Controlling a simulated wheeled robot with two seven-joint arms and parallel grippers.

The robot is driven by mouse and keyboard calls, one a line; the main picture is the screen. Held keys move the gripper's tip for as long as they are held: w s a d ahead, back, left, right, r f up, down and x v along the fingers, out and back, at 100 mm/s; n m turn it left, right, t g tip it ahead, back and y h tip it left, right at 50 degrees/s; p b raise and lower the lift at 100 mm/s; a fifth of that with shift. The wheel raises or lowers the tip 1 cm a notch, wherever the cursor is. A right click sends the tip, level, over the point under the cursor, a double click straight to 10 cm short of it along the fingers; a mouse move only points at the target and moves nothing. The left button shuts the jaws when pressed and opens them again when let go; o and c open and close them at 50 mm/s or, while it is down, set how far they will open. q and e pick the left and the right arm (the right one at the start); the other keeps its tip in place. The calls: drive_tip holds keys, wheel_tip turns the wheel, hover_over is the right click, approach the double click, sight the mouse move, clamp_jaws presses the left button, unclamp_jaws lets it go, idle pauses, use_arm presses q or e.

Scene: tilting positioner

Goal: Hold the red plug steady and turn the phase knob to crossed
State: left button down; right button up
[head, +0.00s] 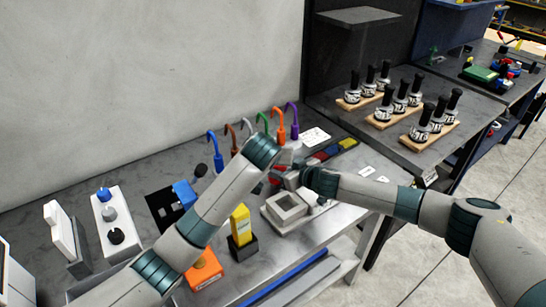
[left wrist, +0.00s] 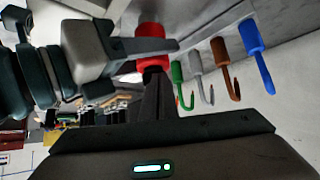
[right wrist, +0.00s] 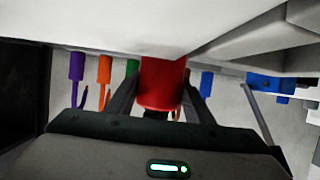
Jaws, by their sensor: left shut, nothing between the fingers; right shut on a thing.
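The red plug (right wrist: 162,85) is between the fingers of my right gripper (right wrist: 160,105) in the right wrist view, and the gripper is shut on it. In the left wrist view the red plug (left wrist: 152,42) is just beyond the tips of my left gripper (left wrist: 156,75), which is shut and empty. I cannot tell whether those tips touch the plug. In the head view both arms meet at the back of the bench, and the left arm partly hides the grippers and plug. I cannot make out the phase knob for certain.
Coloured hooked leads, including a blue one (left wrist: 256,55) and an orange one (head: 279,125), stand along the wall behind the grippers. A grey box with a screen (head: 287,204), a yellow device (head: 240,222) and a white panel with knobs (head: 109,226) stand on the bench.

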use_arm(q)
drive_tip(key=shift+w+a+m+h, duration=0.1)
drive_tip(key=shift+a+m+h, duration=0.15)
drive_tip(key=shift+m+h, duration=0.3)
drive_tip(key=w+m+g+h, duration=0.5)
drive_tip(key=w+m+h, duration=0.1)
drive_tip(key=m, duration=0.5)
drive_tip(key=shift+w+a+g+h, duration=0.3)
drive_tip(key=shift+w+a+h, duration=0.05)
drive_tip(key=shift+a, duration=0.1)
idle(1.3)
idle(0.3)
drive_tip(key=shift+s+d, duration=0.1)
drive_tip(key=shift+d, duration=0.1)
idle(1.0)
